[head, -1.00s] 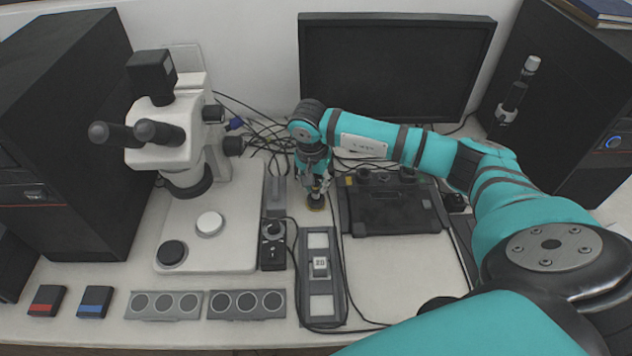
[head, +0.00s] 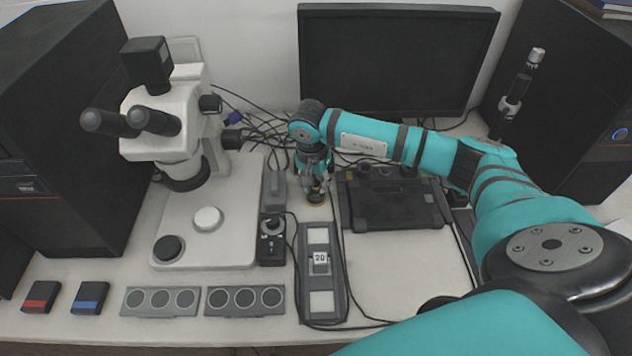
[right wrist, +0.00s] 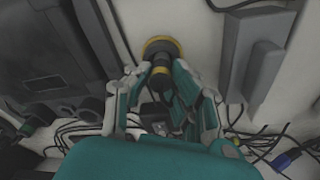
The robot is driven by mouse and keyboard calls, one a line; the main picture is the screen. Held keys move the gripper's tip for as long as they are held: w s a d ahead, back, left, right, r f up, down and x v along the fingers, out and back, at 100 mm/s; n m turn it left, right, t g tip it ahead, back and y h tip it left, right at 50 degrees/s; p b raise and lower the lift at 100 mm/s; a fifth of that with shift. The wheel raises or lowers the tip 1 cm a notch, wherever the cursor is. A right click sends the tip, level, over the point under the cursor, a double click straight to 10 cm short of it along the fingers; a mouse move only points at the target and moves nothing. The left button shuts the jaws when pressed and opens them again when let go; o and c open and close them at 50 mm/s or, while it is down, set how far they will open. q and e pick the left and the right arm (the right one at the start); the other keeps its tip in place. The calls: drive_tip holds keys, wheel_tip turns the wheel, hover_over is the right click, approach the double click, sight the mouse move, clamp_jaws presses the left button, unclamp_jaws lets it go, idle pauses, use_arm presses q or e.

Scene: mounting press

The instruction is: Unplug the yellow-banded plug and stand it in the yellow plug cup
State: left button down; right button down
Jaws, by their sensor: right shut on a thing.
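The yellow-banded plug (right wrist: 160,75) is dark with a yellow band and shows in the right wrist view between my right gripper's fingers. My right gripper (right wrist: 157,92) is shut on it. The plug's end overlaps the yellow plug cup (right wrist: 161,42), a round cup with a yellow rim and dark inside. I cannot tell how deep the plug is in it. In the head view my right gripper (head: 315,188) points down just above the yellow cup (head: 316,201) and hides most of the plug. My left gripper is not in view.
A grey block (head: 275,190) and a black control box (head: 271,241) stand left of the cup. A panel with a "20" block (head: 319,262) lies in front, a black tray-like device (head: 392,204) to the right. Cables lie behind. A microscope (head: 165,140) stands left.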

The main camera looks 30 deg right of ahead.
drive_tip(key=shift+f+b, duration=0.3)
idle(0.5)
drive_tip(key=c, duration=0.5)
unclamp_jaws()
drive_tip(key=shift+r+p, duration=2.15)
drive_tip(key=shift+r, duration=1.7)
drive_tip(key=shift+s+a+f, duration=0.1)
drive_tip(key=shift+f, duration=0.05)
